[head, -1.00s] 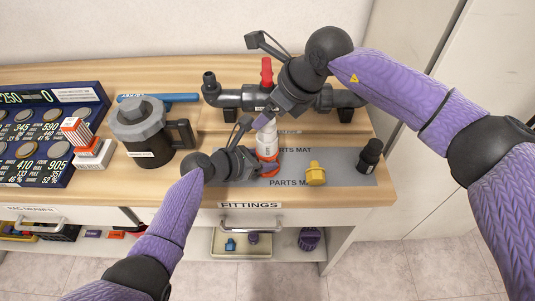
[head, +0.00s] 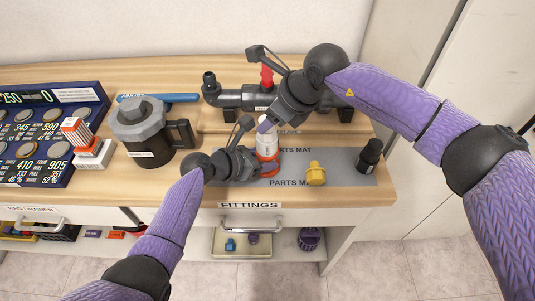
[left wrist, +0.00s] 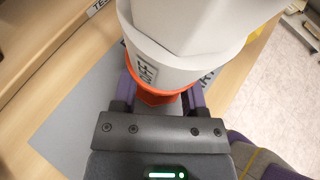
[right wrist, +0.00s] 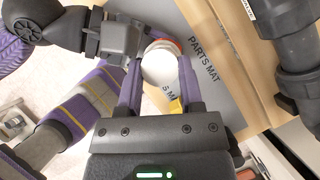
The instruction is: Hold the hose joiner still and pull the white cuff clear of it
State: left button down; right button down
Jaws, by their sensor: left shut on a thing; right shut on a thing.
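The white cuff (head: 267,147) stands upright over the orange hose joiner (head: 270,173) on the grey parts mat. In the left wrist view the white cuff (left wrist: 190,25) fills the top, with a labelled white band below it and the orange joiner (left wrist: 160,97) between my fingers. My left gripper (head: 257,166) is shut on the joiner low down. My right gripper (head: 267,125) is shut on the cuff's upper end from above. The right wrist view shows the cuff's round white top (right wrist: 159,67) between the fingers. White and orange parts touch; the seam is mostly hidden.
A yellow fitting (head: 315,173) and a black fitting (head: 369,156) stand right of the grippers. A black pipe with a red valve handle (head: 266,76) lies behind. A grey-lidded black pot (head: 147,133) stands left. The mat's front right (head: 345,180) is free.

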jog(key=shift+r, duration=0.1)
dwell(0.4)
jog(key=shift+r, duration=3.35)
pick_arm(q)
jog(key=shift+c, duration=0.3)
grip_release()
jog(key=v, duration=1.2)
